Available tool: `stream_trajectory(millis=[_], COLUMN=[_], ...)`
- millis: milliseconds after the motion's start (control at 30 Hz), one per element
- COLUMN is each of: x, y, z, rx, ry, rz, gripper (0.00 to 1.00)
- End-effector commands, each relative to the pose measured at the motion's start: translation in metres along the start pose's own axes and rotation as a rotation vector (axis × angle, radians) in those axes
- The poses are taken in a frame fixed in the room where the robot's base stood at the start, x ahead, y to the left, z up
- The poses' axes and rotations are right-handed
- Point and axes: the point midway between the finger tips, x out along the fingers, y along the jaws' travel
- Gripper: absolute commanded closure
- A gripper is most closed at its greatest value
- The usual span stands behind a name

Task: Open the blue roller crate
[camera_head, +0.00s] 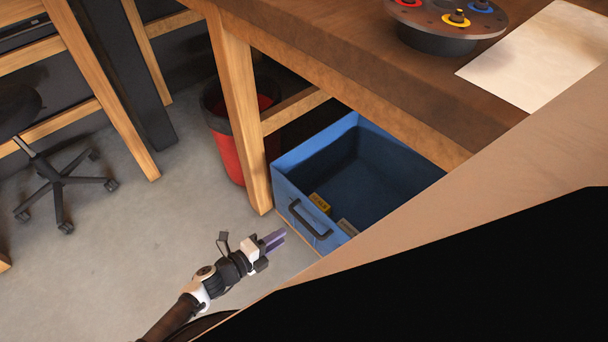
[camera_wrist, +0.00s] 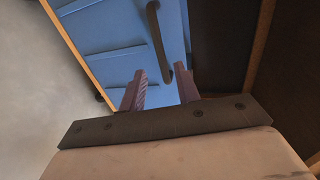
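The blue roller crate (camera_head: 285,196) sits under the wooden workbench, with its front sticking out and its open top showing the inside. Its front panel (camera_wrist: 105,62) carries a dark bar handle (camera_head: 310,222). The handle also shows in the wrist view (camera_wrist: 155,30), its lower end between the finger lines. My gripper (camera_head: 274,240) is in front of the crate, left of and slightly below the handle in the head view, and looks apart from it. In the wrist view its two purple fingers (camera_wrist: 161,90) are spread with nothing gripped. The crate's far right side is hidden by a large foreground surface.
A yellow box (camera_head: 319,203) lies inside the crate near the front. A red bin (camera_head: 227,152) stands behind the bench leg (camera_head: 240,110). A black wheeled chair (camera_head: 57,183) is at left. The bench top (camera_head: 330,40) overhangs the crate.

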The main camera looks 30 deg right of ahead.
Motion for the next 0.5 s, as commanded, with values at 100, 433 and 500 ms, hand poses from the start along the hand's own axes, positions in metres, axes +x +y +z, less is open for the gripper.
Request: stream_trajectory(millis=[100,433,500], x=[0.029,0.088,0.095], y=[0.001,0.001,0.001], z=[-0.002,-0.001,-0.001], rx=[0.0,-0.002,-0.002], ry=[0.005,0.002,0.001], rz=[-0.002,0.0,0.0], gripper=[0.68,0.68,0.68])
